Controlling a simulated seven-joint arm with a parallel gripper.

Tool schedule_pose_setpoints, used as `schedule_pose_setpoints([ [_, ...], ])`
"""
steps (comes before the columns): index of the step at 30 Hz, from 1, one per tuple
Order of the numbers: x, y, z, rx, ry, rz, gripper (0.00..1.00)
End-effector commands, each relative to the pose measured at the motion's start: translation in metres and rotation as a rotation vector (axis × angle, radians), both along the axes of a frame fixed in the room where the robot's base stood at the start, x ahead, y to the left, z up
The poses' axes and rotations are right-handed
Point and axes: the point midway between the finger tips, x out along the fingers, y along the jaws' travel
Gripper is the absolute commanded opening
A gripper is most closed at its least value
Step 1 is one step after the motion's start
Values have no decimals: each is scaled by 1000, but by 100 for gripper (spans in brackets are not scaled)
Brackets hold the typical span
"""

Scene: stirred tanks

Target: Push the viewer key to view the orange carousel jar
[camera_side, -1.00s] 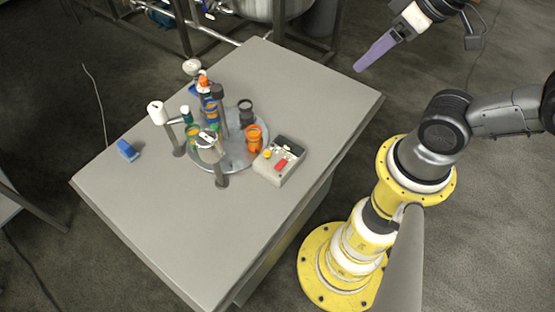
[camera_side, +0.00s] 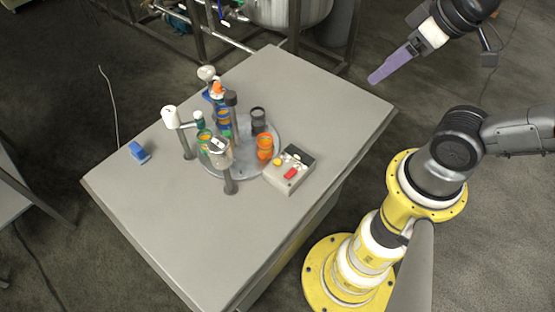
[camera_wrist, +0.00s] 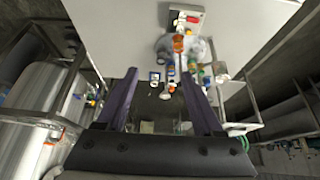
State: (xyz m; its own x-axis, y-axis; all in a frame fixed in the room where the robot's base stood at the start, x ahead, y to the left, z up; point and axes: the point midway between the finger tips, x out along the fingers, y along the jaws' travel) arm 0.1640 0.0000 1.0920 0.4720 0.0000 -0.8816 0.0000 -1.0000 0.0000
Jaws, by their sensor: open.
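The orange jar (camera_side: 265,147) stands on the round metal carousel (camera_side: 238,174), at the edge nearest the control box (camera_side: 288,181). The box has a red key (camera_side: 291,174), a yellow button (camera_side: 278,162) and a dark panel (camera_side: 299,154). Which one is the viewer key, I cannot tell. In the wrist view the box (camera_wrist: 188,18) is at the top, with an orange jar (camera_wrist: 178,43) below it. My gripper (camera_side: 378,77) has purple fingers and is raised above the table's right corner, clear of the box. In the wrist view its fingers (camera_wrist: 160,75) are apart with nothing held between them.
Other jars, including a dark one (camera_side: 258,121), share the carousel. Posts with a white head (camera_side: 170,115) and a grey head (camera_side: 220,150) stand around it. The grey table (camera_side: 200,240) is bare in front and behind.

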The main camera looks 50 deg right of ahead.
Motion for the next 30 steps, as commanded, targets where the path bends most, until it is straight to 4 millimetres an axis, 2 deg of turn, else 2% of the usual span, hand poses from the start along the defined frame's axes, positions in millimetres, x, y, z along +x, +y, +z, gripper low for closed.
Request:
schedule_pose_setpoints([
  [1, 0, 0, 0, 0, 0, 0, 62],
  [9, 0, 0, 0, 0, 0, 0, 13],
  [11, 0, 0, 0, 0, 0, 0, 2],
  [12, 0, 0, 0, 0, 0, 0, 0],
  [30, 0, 0, 0, 0, 0, 0, 0],
])
